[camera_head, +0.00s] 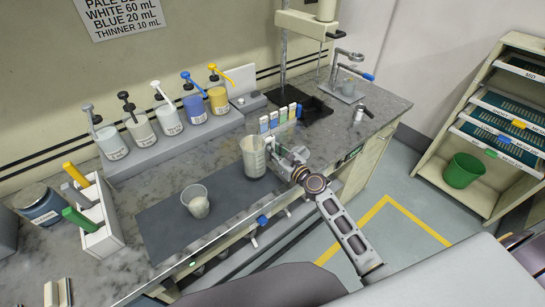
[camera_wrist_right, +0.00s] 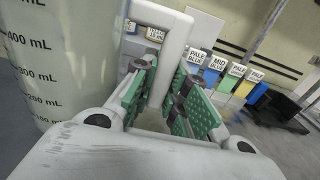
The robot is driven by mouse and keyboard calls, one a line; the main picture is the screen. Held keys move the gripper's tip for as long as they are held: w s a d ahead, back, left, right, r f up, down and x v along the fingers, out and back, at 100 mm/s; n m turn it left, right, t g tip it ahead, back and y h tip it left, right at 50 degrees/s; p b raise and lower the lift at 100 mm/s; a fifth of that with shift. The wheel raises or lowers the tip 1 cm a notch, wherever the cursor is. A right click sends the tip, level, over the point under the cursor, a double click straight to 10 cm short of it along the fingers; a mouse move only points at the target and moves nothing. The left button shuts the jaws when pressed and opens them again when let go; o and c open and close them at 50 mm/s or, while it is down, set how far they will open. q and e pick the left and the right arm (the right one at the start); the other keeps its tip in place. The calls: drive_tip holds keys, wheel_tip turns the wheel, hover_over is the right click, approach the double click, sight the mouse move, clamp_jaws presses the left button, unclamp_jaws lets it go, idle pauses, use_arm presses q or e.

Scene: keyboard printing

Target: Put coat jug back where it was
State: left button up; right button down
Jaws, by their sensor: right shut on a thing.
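The coat jug (camera_head: 254,157) is a tall translucent jug with volume marks, upright at the right end of the dark mat (camera_head: 165,225). I cannot tell whether its base touches the mat. My right gripper (camera_head: 280,155) is at the jug's right side, shut on its handle. In the right wrist view, the pale handle (camera_wrist_right: 172,50) stands between the green finger pads (camera_wrist_right: 165,105), with the jug's marked wall (camera_wrist_right: 60,60) at left. My left gripper is not in view.
A smaller cup (camera_head: 196,201) with pale contents stands on the mat. Several pump bottles (camera_head: 168,118) line the back ledge. Small colour-labelled blocks (camera_head: 280,118) stand behind my right gripper. A marker holder (camera_head: 100,222) is at left. The mat between cup and jug is clear.

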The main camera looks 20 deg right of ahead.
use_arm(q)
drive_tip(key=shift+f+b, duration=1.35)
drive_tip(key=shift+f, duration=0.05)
use_arm(e)
drive_tip(key=shift+f, duration=1.85)
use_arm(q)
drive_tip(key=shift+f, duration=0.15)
use_arm(e)
drive_tip(key=shift+f, duration=0.15)
drive_tip(key=c, duration=1.4)
unclamp_jaws()
drive_tip(key=shift+c, duration=0.2)
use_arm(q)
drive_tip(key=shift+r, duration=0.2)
use_arm(e)
drive_tip(key=shift+s, duration=0.1)
drive_tip(key=shift+b+v, duration=0.65)
drive_tip(key=shift+v, duration=4.3)
drive_tip(key=shift+b+v, duration=0.4)
drive_tip(key=shift+v, duration=0.5)
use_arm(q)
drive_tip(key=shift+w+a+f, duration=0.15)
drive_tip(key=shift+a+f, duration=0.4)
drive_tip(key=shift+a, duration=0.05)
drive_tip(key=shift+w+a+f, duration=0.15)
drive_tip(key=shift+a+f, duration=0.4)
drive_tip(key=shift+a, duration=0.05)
